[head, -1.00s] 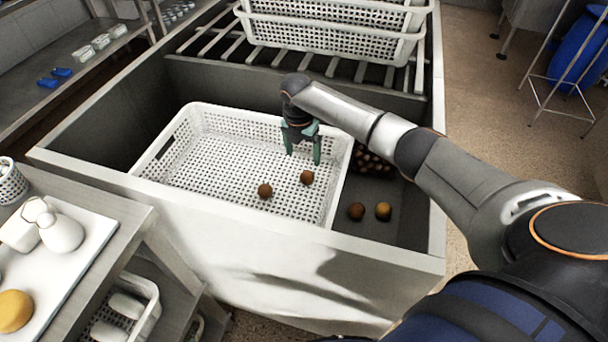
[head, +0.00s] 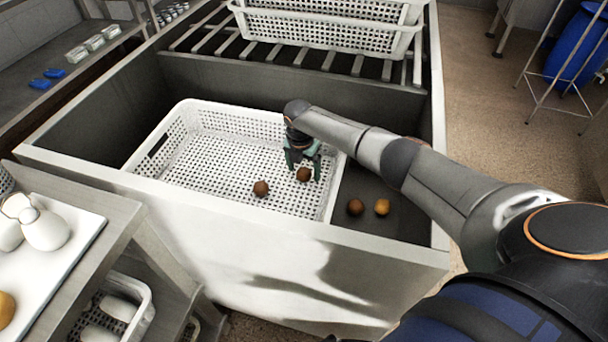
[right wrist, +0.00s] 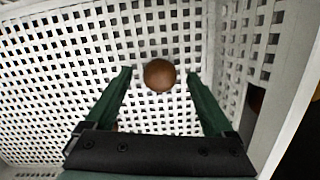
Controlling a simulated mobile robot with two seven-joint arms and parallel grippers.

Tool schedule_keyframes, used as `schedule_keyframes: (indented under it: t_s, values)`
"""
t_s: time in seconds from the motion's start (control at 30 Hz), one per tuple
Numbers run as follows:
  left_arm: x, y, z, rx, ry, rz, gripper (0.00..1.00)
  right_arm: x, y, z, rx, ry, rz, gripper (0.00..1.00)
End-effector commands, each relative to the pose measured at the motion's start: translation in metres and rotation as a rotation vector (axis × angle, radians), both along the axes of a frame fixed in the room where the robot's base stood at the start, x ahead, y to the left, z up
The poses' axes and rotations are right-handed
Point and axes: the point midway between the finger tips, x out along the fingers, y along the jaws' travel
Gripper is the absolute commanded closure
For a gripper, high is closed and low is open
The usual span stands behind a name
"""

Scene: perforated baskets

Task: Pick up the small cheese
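Two small brown round cheeses lie in the white perforated basket: one (head: 303,174) by my right gripper, the other (head: 261,188) to its left. My right gripper (head: 304,170) is low inside the basket, at its right side, with the fingers apart. In the right wrist view a brown cheese (right wrist: 159,75) sits just ahead of and between the open fingertips (right wrist: 160,77), with room on both sides. My left gripper is not in view.
The basket (head: 185,191) stands in a grey basin with tall walls. A brown ball (head: 355,207) and a yellowish one (head: 382,207) lie right of it on the basin floor. More white baskets (head: 320,33) sit on the rack behind. A side table with a tray (head: 62,262) is at left.

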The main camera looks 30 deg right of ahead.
Motion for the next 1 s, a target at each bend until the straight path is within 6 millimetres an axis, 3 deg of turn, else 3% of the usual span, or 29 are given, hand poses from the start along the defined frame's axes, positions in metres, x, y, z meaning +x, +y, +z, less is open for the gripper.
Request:
schedule_keyframes:
  t_s: [0.07,0.77,1.0]
  values:
    - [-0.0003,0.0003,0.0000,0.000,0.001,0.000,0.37,0.0000,-0.0002,0.0003,0.000,0.000,0.000,0.20]
    - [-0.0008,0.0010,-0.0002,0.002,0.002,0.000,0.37,-0.0003,-0.0006,0.0003,0.000,0.001,-0.001,0.99]
    - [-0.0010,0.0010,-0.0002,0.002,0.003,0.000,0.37,-0.0001,-0.0006,0.0008,-0.001,0.000,-0.001,1.00]
